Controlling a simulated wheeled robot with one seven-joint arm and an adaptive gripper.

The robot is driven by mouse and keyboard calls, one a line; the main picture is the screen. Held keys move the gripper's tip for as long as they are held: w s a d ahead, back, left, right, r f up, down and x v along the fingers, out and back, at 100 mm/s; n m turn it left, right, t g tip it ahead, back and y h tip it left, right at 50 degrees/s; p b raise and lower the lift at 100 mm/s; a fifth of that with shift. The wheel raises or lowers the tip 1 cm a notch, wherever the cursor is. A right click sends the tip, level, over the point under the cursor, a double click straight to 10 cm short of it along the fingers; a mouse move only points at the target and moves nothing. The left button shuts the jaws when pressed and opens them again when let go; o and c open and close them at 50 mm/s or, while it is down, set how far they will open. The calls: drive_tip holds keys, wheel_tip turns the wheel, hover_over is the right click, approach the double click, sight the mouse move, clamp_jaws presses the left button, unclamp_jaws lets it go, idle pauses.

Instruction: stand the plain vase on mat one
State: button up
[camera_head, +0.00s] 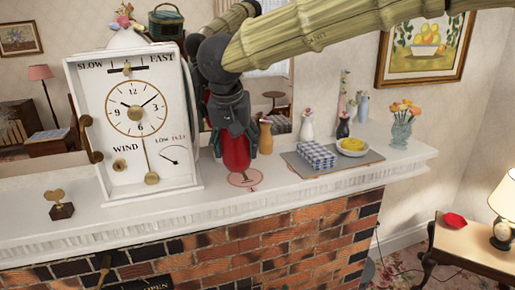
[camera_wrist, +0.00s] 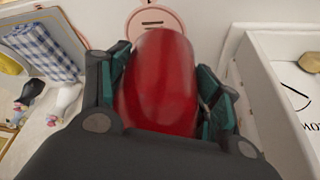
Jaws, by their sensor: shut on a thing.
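My gripper (camera_head: 232,122) points down beside the big white clock and is shut on a plain red vase (camera_head: 236,155). The red vase (camera_wrist: 160,85) fills the middle of the wrist view, between both fingers. A round pink mat (camera_head: 246,179) with a dark mark lies on the mantel just below the vase. The vase's lower end overlaps the mat's back left part in the head view; I cannot tell whether it touches. In the wrist view the mat (camera_wrist: 172,18) shows beyond the vase, partly hidden by it.
The white clock box (camera_head: 135,125) stands close on the left. An orange vase (camera_head: 265,137) is close on the right, behind. A grey tray (camera_head: 295,165) with a checked cloth and yellow bowl lies further right. The mantel's front edge (camera_head: 300,203) is near the mat.

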sight(243, 156)
drive_tip(key=w+d, duration=0.2)
drive_tip(key=d, duration=0.1)
drive_tip(key=shift+w+f+p, duration=0.15)
drive_tip(key=shift+w+p, duration=0.1)
drive_tip(key=shift+p, duration=0.05)
drive_tip(key=a+f, duration=0.1)
drive_tip(key=s+a+f+p, duration=0.1)
drive_tip(key=shift+f, duration=0.4)
drive_tip(key=shift+a+f, duration=0.25)
drive_tip(key=shift+w+d, duration=0.1)
drive_tip(key=shift+d, duration=0.7)
drive_tip(key=shift+w+d+f, duration=0.1)
drive_tip(key=shift+d+f, duration=0.05)
drive_tip(key=o, duration=1)
drive_tip(key=shift+w+f, duration=0.1)
drive_tip(key=shift+o, duration=1.4)
drive_tip(key=shift+a, duration=0.4)
drive_tip(key=shift+s+a, duration=0.15)
drive_tip(key=shift+s, duration=0.1)
drive_tip(key=shift+w+d, duration=0.15)
drive_tip(key=shift+d, duration=0.1)
drive_tip(key=b+v, duration=0.2)
drive_tip(key=v, duration=1)
